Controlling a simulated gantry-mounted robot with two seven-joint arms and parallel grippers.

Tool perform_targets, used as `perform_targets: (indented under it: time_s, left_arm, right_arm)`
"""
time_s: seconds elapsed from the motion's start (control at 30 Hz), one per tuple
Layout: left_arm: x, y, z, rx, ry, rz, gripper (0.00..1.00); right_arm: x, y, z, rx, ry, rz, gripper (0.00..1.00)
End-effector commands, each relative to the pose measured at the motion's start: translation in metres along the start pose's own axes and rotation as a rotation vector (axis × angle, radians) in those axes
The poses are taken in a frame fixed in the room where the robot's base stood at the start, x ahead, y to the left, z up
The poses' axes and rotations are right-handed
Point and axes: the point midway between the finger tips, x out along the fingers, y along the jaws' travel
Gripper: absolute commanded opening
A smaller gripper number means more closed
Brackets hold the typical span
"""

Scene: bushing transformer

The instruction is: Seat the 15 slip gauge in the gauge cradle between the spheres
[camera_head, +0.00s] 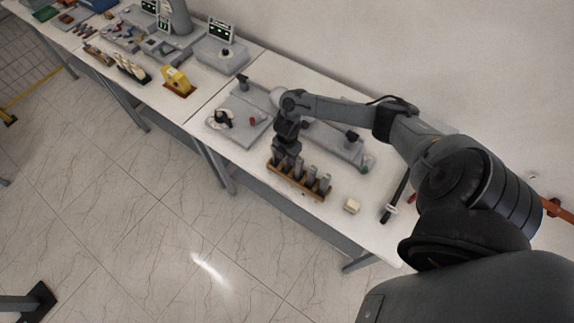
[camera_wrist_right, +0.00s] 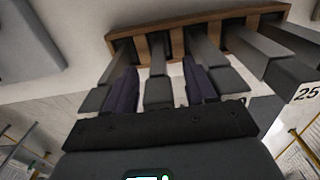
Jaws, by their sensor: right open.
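A wooden rack (camera_head: 283,187) holds several upright grey slip gauges near the front edge of the white bench. It also shows at the top of the right wrist view (camera_wrist_right: 200,25). My right gripper (camera_head: 288,157) reaches down over the rack's left part. In the right wrist view its dark fingers (camera_wrist_right: 159,80) are open, one on each side of a grey gauge (camera_wrist_right: 158,92); contact cannot be told. The gauge at the right reads 25 (camera_wrist_right: 300,85). The number on the gauge between the fingers is not legible. The cradle and its spheres cannot be made out for certain. My left gripper is not in view.
A grey plate (camera_head: 232,132) with small fittings lies left of my right gripper. A long grey fixture (camera_head: 335,143) lies behind the rack. A small cream block (camera_head: 351,206) and a black bar (camera_head: 397,192) lie right of the rack. Instruments fill the far-left bench.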

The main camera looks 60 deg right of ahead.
Motion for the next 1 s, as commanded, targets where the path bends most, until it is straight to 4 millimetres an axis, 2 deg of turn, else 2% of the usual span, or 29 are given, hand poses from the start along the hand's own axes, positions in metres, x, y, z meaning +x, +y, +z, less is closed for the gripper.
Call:
perform_targets:
  time_s: [0.13, 0.5, 1.0]
  left_arm:
    - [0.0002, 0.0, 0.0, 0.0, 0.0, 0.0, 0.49]
    - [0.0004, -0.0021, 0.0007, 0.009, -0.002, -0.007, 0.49]
    - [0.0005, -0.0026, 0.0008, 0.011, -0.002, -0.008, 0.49]
  right_arm:
    - [-0.0001, 0.0, 0.0, 0.0, 0.0, 0.0, 0.55]
    - [-0.0005, 0.0001, 0.0, 0.0, 0.0, 0.0, 0.0]
    - [-0.0029, 0.001, 0.0001, 0.0, 0.0, 0.002, 0.0]
